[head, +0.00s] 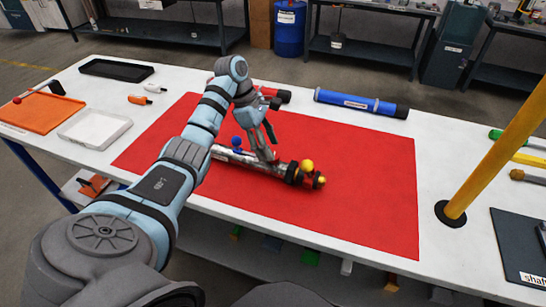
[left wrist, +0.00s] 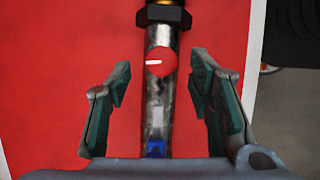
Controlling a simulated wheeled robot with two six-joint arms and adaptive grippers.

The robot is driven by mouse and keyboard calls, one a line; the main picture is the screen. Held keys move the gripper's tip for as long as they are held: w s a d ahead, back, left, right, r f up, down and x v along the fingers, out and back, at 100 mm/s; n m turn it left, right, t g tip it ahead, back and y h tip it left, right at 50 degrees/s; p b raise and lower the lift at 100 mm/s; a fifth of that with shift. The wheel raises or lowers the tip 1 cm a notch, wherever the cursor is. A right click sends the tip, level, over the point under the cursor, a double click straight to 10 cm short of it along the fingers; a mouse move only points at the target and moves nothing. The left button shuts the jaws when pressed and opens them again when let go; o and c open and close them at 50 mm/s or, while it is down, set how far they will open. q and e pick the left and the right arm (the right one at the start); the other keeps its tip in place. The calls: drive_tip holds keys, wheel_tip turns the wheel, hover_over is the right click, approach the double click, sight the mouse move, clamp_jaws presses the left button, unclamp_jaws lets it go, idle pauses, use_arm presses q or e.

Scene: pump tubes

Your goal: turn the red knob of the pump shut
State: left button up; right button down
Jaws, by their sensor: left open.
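The pump (head: 228,154) is a grey metal tube lying on the red mat (head: 360,190). It has a blue knob (head: 237,142), and a yellow knob (head: 307,166) near its right end. The round red knob (left wrist: 161,63) with a white mark shows on the tube in the left wrist view; in the head view I cannot make it out behind my gripper. My left gripper (head: 266,156) is open over the tube. In the left wrist view its fingers (left wrist: 161,72) stand on either side of the tube, with the red knob between their tips, apparently untouched. My right gripper is not in view.
A blue tube (head: 355,103) and a partly hidden red tube (head: 275,95) lie at the mat's back. A yellow post (head: 495,120) stands at the right. An orange tray (head: 40,112) and a white tray (head: 95,131) lie at the left. The mat's front right is clear.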

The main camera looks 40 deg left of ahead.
use_arm(q)
drive_tip(key=shift+x, duration=1.25)
clamp_jaws()
drive_tip(key=shift+d+r, duration=0.1)
drive_tip(key=shift+d, duration=0.05)
drive_tip(key=shift+r+n+t+p, duration=0.1)
drive_tip(key=shift+n+t+p, duration=0.2)
drive_tip(key=shift+n+p, duration=0.65)
drive_tip(key=n+y+p, duration=0.1)
drive_tip(key=n, duration=0.1)
drive_tip(key=shift+s+n+t, duration=0.1)
drive_tip(key=shift+n+t, duration=0.25)
drive_tip(key=shift+t, duration=0.05)
drive_tip(key=n+t+y+p, duration=0.1)
drive_tip(key=n+p, duration=0.1)
drive_tip(key=n, duration=0.2)
drive_tip(key=shift+d, duration=0.1)
drive_tip(key=shift+n+y+p, duration=0.5)
drive_tip(key=shift+n+p, duration=0.05)
drive_tip(key=shift+n, duration=0.45)
